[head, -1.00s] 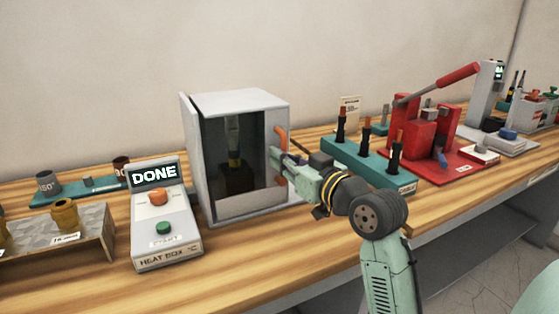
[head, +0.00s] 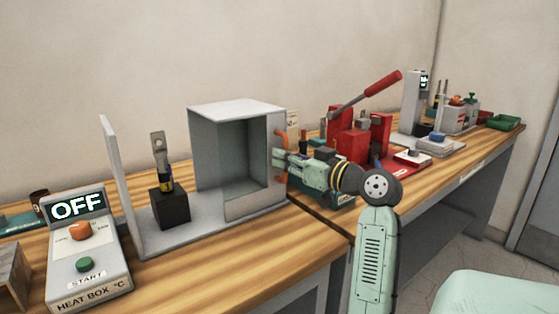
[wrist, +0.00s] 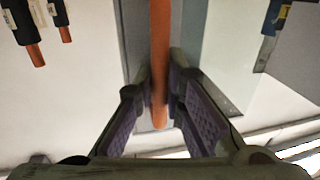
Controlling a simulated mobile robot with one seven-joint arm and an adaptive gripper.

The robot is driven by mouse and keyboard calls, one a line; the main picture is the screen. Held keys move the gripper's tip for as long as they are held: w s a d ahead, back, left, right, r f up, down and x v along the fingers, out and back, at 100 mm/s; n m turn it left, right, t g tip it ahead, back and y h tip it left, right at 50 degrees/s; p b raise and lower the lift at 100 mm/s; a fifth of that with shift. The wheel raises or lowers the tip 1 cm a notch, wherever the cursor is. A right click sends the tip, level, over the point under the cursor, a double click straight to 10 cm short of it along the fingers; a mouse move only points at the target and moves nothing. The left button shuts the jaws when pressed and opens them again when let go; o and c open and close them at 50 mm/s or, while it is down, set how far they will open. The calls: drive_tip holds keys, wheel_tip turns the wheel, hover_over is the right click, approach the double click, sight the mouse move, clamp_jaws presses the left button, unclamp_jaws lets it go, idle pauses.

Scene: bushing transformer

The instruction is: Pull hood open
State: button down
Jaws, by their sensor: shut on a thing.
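The hood (head: 236,108) is a grey box with an open left side, standing on the heat box base to the right of its upright end plate (head: 122,185). Its orange handle (head: 281,146) is on the right side. My gripper (head: 282,160) is at this handle; in the wrist view the purple-padded fingers (wrist: 162,105) are closed around the orange bar (wrist: 159,60). A bushing part with a metal tab (head: 159,150) stands upright on a black block (head: 169,208), uncovered, between end plate and hood.
The control box (head: 88,250) at the front left shows OFF. A red lever press (head: 350,140) stands right of my gripper, and a teal rack (head: 330,195) is partly hidden behind my arm. Bare bench lies in front of the base.

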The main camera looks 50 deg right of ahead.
drive_tip(key=c, duration=1.9)
unclamp_jaws()
drive_tip(key=s, duration=1.2)
drive_tip(key=shift+a, duration=0.25)
drive_tip(key=shift+s, duration=0.1)
